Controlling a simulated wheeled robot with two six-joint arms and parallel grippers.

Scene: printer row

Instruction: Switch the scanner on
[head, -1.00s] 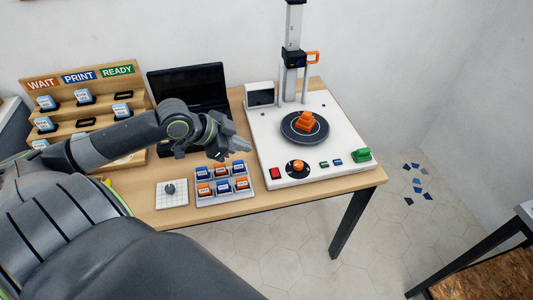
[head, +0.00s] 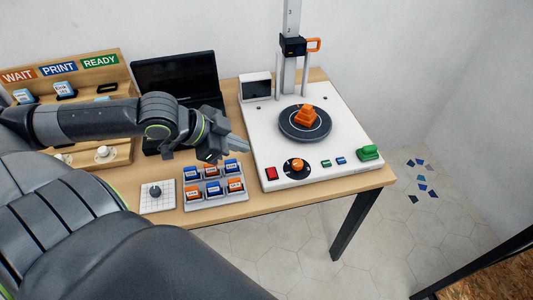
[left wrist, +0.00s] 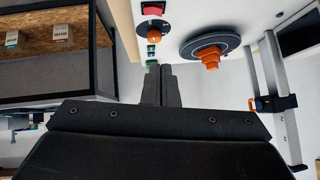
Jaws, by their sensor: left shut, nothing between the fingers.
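The scanner (head: 265,130) is a white flat base on the wooden table, with a tall grey column (head: 291,60) at its back. An orange stepped object (head: 307,117) sits on its dark round turntable (head: 294,131). Along its front edge are a red rocker switch (head: 271,173), an orange knob (head: 297,165) on a black disc, two small buttons and a green block (head: 370,152). My left gripper (head: 243,145) is shut and empty, near the scanner's left edge, apart from the red switch. The left wrist view shows the red switch (left wrist: 153,8) beyond the shut fingers (left wrist: 161,84). My right gripper is not seen.
A tray (head: 216,200) of several small orange and blue labelled blocks lies left of the scanner's front. A white gridded pad (head: 157,197) with a grey knob lies beside it. A black laptop (head: 178,85) and a wooden WAIT/PRINT/READY rack (head: 112,80) stand behind my arm.

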